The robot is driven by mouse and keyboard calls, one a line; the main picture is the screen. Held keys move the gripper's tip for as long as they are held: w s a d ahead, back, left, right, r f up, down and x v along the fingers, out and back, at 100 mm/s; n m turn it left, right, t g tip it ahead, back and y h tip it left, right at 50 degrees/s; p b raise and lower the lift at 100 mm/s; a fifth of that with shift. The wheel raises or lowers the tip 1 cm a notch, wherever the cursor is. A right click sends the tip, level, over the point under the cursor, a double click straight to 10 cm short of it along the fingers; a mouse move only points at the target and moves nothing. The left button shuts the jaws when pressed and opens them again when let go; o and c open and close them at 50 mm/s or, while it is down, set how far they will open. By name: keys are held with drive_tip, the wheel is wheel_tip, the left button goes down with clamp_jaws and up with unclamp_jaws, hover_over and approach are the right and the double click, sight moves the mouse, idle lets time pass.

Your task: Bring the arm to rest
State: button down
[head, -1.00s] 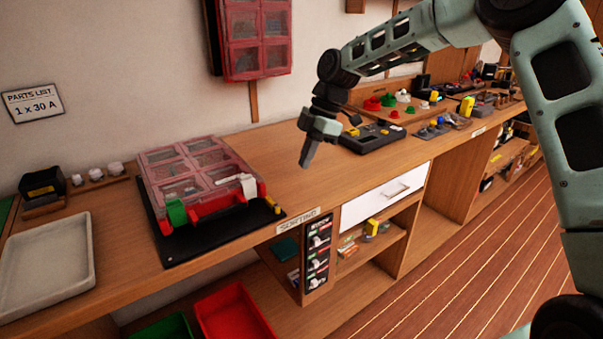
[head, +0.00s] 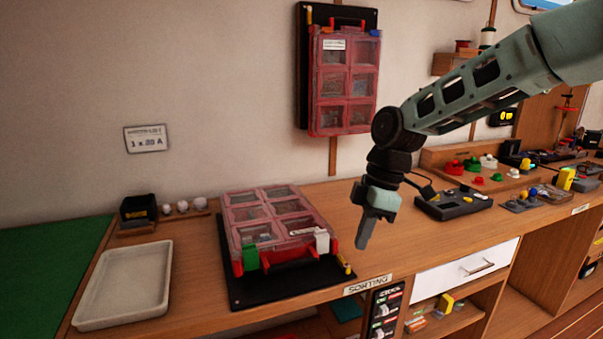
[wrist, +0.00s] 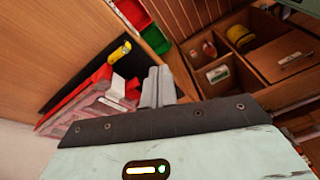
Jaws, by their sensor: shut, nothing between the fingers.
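My gripper (head: 366,232) hangs from my raised arm over the wooden workbench, with its fingers pointing down. Its fingers (wrist: 158,84) are together and hold nothing; they also show in the wrist view. In the head view it is just right of a red organizer case (head: 276,216) with clear compartments, which lies on a black mat (head: 236,292). Part of the case (wrist: 92,100) also shows in the wrist view, left of the fingers. I cannot tell the exact height of the fingertips above the bench.
A grey tray (head: 124,286) and a green mat (head: 52,262) lie to the left. A second red case (head: 345,82) hangs on the wall. A dark device (head: 453,203) stands right of my gripper. A white drawer (head: 468,268) is below the bench edge.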

drive_tip(key=s+f+m+t+h, duration=0.1)
drive_tip(key=s+m, duration=0.8)
drive_tip(key=s, duration=1.9)
drive_tip(key=shift+s+d+m+h+p, duration=0.35)
drive_tip(key=shift+m+h+p, duration=0.05)
drive_tip(key=shift+h, duration=0.2)
